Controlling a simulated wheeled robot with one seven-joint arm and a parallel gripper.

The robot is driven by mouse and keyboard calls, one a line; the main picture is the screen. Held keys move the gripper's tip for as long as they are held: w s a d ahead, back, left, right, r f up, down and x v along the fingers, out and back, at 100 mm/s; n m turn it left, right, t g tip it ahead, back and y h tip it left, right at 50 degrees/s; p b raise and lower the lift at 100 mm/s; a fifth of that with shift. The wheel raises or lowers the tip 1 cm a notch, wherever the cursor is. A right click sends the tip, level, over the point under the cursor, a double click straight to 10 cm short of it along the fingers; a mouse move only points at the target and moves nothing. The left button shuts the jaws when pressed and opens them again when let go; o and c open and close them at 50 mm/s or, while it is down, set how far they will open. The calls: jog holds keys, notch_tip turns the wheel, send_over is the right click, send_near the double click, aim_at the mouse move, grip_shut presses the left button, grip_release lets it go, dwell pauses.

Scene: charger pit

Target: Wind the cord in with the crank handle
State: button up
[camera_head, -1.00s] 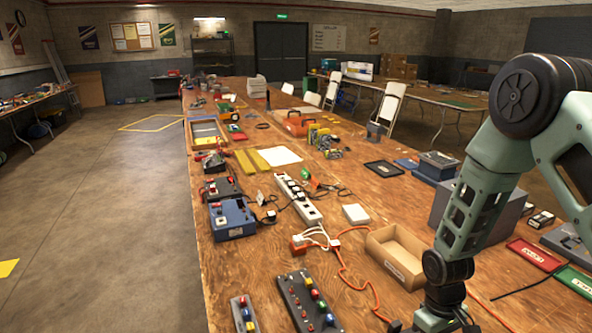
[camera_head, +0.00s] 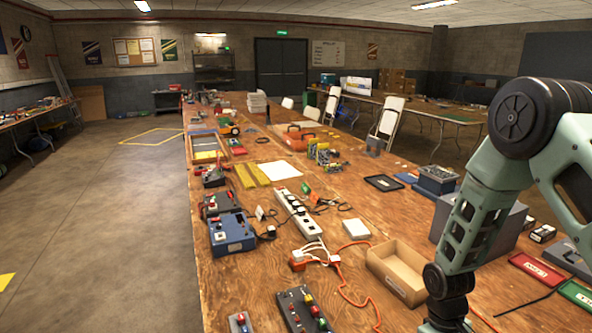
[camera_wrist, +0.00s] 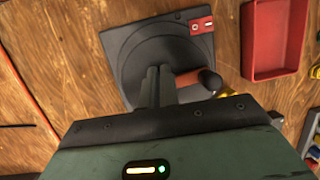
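The cord reel, a dark round drum on a square grey plate (camera_wrist: 118,37), lies on the wooden table in the wrist view. Its crank handle (camera_wrist: 190,78) has a red grip with a dark end and stands at the right side of the drum. My gripper (camera_wrist: 160,72) has its two dark fingers close together over the drum, just left of the red grip. I see nothing clearly held between them. An orange cord (camera_wrist: 30,98) runs along the table at the left. In the head view the reel and fingertips are out of sight below the picture.
A red tray (camera_wrist: 274,40) stands right of the reel. In the head view an open cardboard box (camera_head: 397,270), a white power strip (camera_head: 297,214) and a blue device box (camera_head: 231,232) stand on the long table. A red label plate (camera_wrist: 201,25) sits on the reel's corner.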

jog(key=w+a+t, duration=0.1)
jog(key=w+t, duration=0.2)
jog(key=w, duration=0.8)
jog(key=shift+a+r+t, duration=0.2)
jog(key=shift+r+t, duration=0.1)
jog(key=shift+r, duration=0.15)
jog(key=shift+w+r+p, duration=0.15)
jog(key=shift+r+p, duration=0.6)
jog(key=shift+r, duration=0.1)
jog(key=o, duration=0.4)
jog(key=shift+a+r+p, duration=0.1)
jog(key=shift+r+p, duration=0.35)
jog(key=shift+r, duration=0.15)
jog(key=o, duration=0.7)
jog(key=shift+w+a+r+p, duration=0.2)
jog(key=shift+p, duration=0.1)
jog(key=o, duration=0.4)
jog(key=shift+s+d+r, duration=0.1)
jog(key=shift+s+r, duration=0.05)
jog(key=shift+r, duration=0.15)
jog(key=shift+o, duration=0.2)
jog(key=r+p, duration=0.3)
jog(key=shift+s+d+r, duration=0.25)
